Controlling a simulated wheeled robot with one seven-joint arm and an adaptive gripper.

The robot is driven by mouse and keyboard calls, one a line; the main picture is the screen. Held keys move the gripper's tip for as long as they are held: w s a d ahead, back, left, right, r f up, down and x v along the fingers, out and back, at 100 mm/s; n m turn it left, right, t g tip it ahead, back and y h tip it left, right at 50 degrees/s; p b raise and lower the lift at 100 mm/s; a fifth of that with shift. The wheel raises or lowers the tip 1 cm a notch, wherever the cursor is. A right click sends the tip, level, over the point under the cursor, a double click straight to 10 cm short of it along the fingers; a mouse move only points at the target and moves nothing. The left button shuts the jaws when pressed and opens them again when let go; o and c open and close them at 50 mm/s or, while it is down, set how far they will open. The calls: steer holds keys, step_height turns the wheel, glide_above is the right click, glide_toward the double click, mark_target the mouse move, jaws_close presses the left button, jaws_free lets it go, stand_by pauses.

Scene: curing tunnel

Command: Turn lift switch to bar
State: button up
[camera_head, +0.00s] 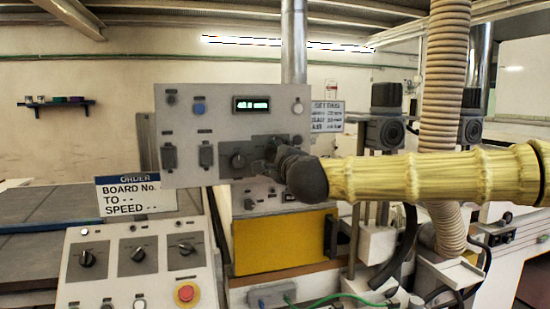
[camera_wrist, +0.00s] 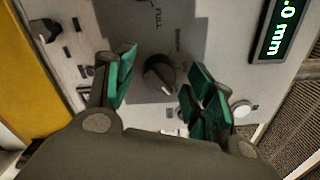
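A dark rotary knob (camera_wrist: 160,73) on a dark grey plate stands between my fingers in the wrist view. Its bar is tilted, with a pale mark at the lower right end. "FULL" is printed above it; another word beside it is too blurred to read. I cannot tell from labels whether this is the lift switch. My gripper (camera_wrist: 158,95) is open around the knob, with green pads on both sides and gaps between them and the knob. In the head view my gripper (camera_head: 268,152) is at the grey panel (camera_head: 220,120) and hides this knob.
Another knob (camera_head: 239,160) sits left of my gripper. The panel has a green display (camera_head: 252,104), a blue button (camera_head: 198,108) and a white button (camera_head: 298,107). A console (camera_head: 115,285) with several knobs and a red stop button (camera_head: 186,293) stands lower left. A ribbed hose (camera_head: 443,110) hangs behind my arm.

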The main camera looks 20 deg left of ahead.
steer(key=shift+s, duration=0.15)
steer(key=v, duration=1.1)
steer(key=shift+s+d, duration=0.25)
steer(key=shift+d, duration=0.05)
steer(key=shift+f, duration=0.1)
